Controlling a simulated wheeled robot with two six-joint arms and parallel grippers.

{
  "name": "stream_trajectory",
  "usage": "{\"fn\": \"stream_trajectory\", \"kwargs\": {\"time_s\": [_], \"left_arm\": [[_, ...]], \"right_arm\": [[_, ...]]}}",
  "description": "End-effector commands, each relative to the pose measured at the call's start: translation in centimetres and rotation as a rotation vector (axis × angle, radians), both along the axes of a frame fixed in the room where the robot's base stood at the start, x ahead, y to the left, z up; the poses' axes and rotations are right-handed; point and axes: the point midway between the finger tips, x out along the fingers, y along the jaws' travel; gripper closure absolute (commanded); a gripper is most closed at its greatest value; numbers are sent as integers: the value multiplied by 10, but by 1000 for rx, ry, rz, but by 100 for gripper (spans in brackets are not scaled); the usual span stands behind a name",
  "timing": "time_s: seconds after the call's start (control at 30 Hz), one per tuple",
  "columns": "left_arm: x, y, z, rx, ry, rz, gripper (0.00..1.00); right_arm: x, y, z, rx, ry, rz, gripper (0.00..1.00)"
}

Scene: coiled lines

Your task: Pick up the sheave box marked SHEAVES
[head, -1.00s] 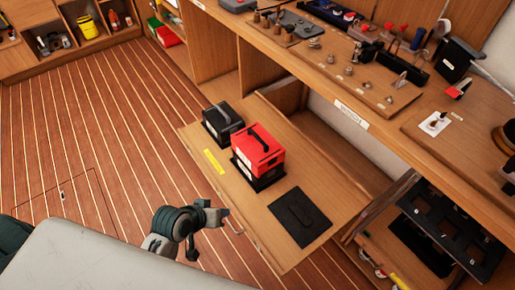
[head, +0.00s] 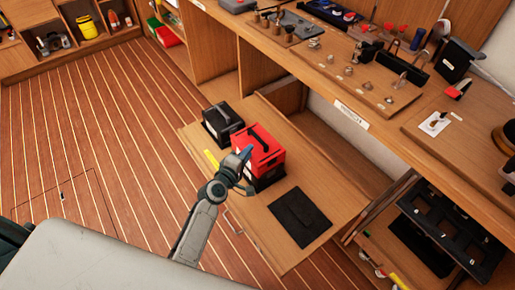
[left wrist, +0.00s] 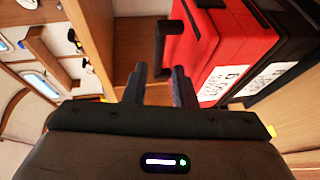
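A red box (head: 262,160) with a black top handle stands on a black base on the pulled-out wooden drawer. A black box (head: 222,123) with a handle stands behind it to the left. Both show in the left wrist view, the red box (left wrist: 225,40) nearer and the black box (left wrist: 288,40) beyond it. Each has a white label there, turned sideways; I cannot read SHEAVES for certain on either. My left gripper (head: 243,160) is at the near left side of the red box; its fingers (left wrist: 160,88) are apart, empty, near the red box's handle. My right gripper is not in view.
The workbench (head: 290,65) with several fittings overhangs behind. A rack of dark trays (head: 455,235) is at lower right. Floor at left is clear.

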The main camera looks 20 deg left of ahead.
Motion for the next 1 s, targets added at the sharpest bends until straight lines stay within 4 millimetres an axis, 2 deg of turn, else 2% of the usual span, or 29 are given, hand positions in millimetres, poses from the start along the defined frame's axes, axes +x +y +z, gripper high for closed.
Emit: {"fn": "stream_trajectory", "kwargs": {"time_s": [0.27, 0.5, 0.63, 0.83, 0.97, 1.0], "left_arm": [[24, -4, -3, 2, 0, -1, 76], [59, -7, -9, 2, 1, -2, 76], [66, -9, -10, 3, 2, -2, 76], [66, -9, -10, 3, 2, -2, 76], [66, -9, -10, 3, 2, -2, 99], [66, -9, -10, 3, 2, -2, 100]], "right_arm": [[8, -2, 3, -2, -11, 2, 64], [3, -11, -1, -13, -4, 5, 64], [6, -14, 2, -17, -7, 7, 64], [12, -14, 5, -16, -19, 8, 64], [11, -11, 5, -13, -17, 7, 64], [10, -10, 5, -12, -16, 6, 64]]}}
